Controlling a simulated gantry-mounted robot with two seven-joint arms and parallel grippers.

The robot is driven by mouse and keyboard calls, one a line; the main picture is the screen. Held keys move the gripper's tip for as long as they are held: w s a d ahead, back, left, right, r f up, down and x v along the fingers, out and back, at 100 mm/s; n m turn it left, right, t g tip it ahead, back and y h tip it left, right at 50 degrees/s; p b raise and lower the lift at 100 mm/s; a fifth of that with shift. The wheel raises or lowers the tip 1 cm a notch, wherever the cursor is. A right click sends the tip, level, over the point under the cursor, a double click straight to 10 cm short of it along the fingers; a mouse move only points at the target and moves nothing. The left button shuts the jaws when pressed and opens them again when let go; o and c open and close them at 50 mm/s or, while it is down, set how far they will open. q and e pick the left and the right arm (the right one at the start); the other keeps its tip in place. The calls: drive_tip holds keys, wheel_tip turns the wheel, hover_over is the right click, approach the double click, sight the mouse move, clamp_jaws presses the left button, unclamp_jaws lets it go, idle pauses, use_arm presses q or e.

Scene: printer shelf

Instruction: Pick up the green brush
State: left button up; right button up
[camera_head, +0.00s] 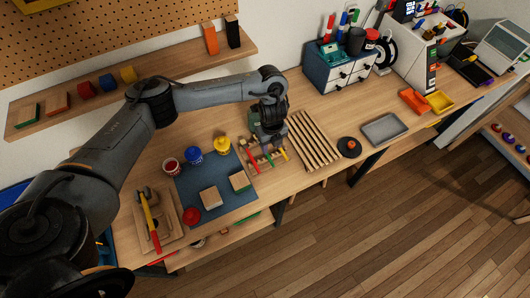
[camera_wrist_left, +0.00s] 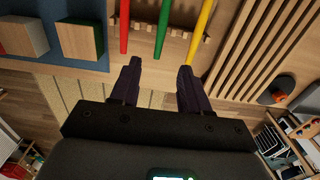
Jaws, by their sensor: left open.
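The green brush (camera_head: 267,156) lies on a notched wooden rack (camera_head: 262,169), between a red brush (camera_head: 252,161) and a yellow brush (camera_head: 282,152). The wrist view shows the green brush (camera_wrist_left: 163,28) running away from me, its near end just ahead of the gap between my fingertips. The red brush (camera_wrist_left: 124,25) and yellow brush (camera_wrist_left: 201,30) lie on either side. My left gripper (camera_head: 269,140), also in the wrist view (camera_wrist_left: 159,70), is open and empty over the rack. In the head view it hides part of the brushes. My right gripper is not in view.
A slatted wooden rack (camera_head: 314,139) lies close to the right. A blue mat (camera_head: 217,187) with paint cans and wooden blocks lies to the left. A hammer (camera_head: 150,215) lies on a board farther left. A grey tray (camera_head: 384,129) sits farther right.

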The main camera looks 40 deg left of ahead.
use_arm(q)
drive_tip(key=b, duration=0.2)
hover_over(271, 160)
wheel_tip(271, 160, down, 5)
drive_tip(key=shift+s, duration=0.1)
drive_tip(key=shift+f, duration=2.25)
clamp_jaws()
